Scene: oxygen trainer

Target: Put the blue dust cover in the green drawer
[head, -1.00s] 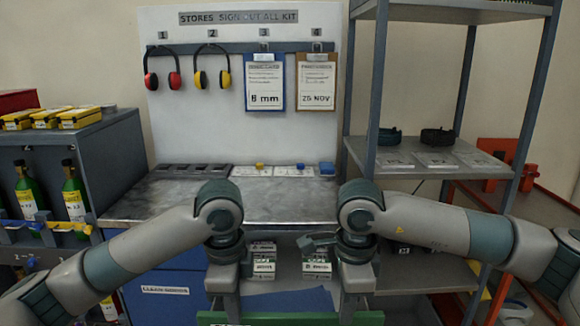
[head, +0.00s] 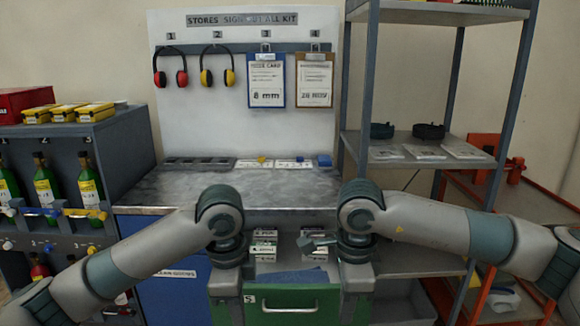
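The green drawer (head: 329,303) is at the bottom centre, pulled out, with a pale handle on its front. Inside are small white-labelled boxes and a flat blue patch (head: 300,278); I cannot tell whether this is the liner or a cover. A small blue piece (head: 325,160) sits at the back right of the bench; I cannot tell whether it is the dust cover. My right gripper (head: 357,278) is over the drawer's right side, with a small grey-blue piece (head: 318,241) beside its wrist. My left gripper (head: 229,280) is over the left side. Fingertips are unclear on both.
The grey bench top (head: 250,188) lies behind the drawer. A metal shelf unit (head: 400,148) stands on the right. A rack with green bottles (head: 45,185) stands on the left. Ear defenders and clipboards hang on the back board (head: 235,120).

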